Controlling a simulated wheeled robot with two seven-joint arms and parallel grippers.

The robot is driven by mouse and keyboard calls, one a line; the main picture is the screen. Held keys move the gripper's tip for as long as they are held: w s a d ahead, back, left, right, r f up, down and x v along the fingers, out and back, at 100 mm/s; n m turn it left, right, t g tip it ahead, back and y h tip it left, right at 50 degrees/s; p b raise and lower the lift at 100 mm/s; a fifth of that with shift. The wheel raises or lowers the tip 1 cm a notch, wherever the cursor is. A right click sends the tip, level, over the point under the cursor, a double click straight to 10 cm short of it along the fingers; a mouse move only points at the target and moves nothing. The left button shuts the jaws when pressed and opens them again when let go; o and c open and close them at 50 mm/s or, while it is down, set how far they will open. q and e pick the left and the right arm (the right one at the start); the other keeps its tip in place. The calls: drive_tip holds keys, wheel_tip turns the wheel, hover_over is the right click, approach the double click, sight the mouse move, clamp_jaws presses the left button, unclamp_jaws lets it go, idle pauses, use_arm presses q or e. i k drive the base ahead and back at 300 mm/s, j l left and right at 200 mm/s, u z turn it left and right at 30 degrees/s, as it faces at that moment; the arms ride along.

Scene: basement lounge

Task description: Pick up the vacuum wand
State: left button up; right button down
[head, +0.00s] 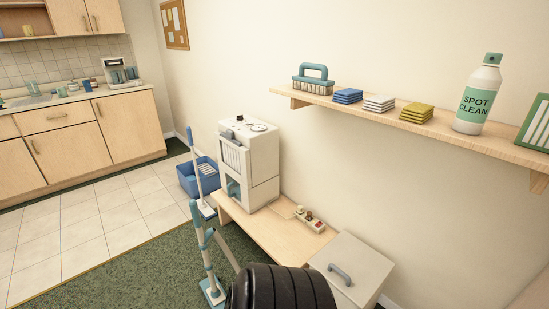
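A blue and pale upright wand (207,262), which looks like the vacuum wand, stands on the green carpet left of the low bench. Its blue foot is on the floor. A pale slanted bar passes beside its middle; I cannot tell whether it is joined to it. A second thin stick (195,165) with a blue upper end stands behind it, beside the blue bucket. Neither of my grippers is in view, and nothing is seen touching the wand.
A black ribbed shape (280,290) fills the bottom middle; I cannot tell what it is. A white machine (255,160) stands on the wooden bench (275,235), near a grey lidded box (350,265). A wall shelf (350,107) holds cleaning things. Carpet at lower left is clear.

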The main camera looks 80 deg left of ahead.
sight(215, 294)
drive_tip(key=u, duration=3.5)
